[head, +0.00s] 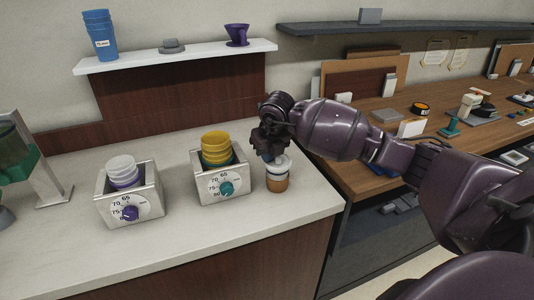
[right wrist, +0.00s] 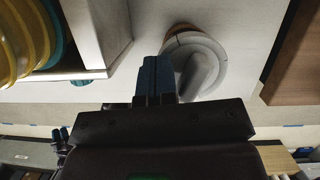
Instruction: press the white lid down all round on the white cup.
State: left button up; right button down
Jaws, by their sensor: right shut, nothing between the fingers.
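The white cup (head: 277,183) with a brown band stands on the pale counter near its right front part. The white lid (head: 281,162) is on top of the cup, partly hidden by my right gripper (head: 268,156). In the right wrist view the lid (right wrist: 205,52) shows as a round disc with a raised part, and a brown sliver of the cup's band shows past its far edge. My right gripper's blue fingers (right wrist: 155,78) are shut and empty at the lid's left edge. I cannot tell whether they touch it or whether the rim is seated all round. My left gripper is out of view.
A metal box with yellow cups (head: 215,145) stands just left of the cup. Another box with white cups (head: 122,170) is further left. A wooden desk (head: 385,140) with several small items lies right. The counter's front is clear.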

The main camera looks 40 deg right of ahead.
jog(key=shift+f, duration=0.2)
jog(key=shift+d+r, duration=0.1)
jog(key=shift+r, duration=0.35)
jog(key=shift+r+p, duration=0.6)
jog(key=shift+r, duration=0.2)
jog(key=shift+r+p, duration=0.65)
jog(key=shift+r, duration=1.2)
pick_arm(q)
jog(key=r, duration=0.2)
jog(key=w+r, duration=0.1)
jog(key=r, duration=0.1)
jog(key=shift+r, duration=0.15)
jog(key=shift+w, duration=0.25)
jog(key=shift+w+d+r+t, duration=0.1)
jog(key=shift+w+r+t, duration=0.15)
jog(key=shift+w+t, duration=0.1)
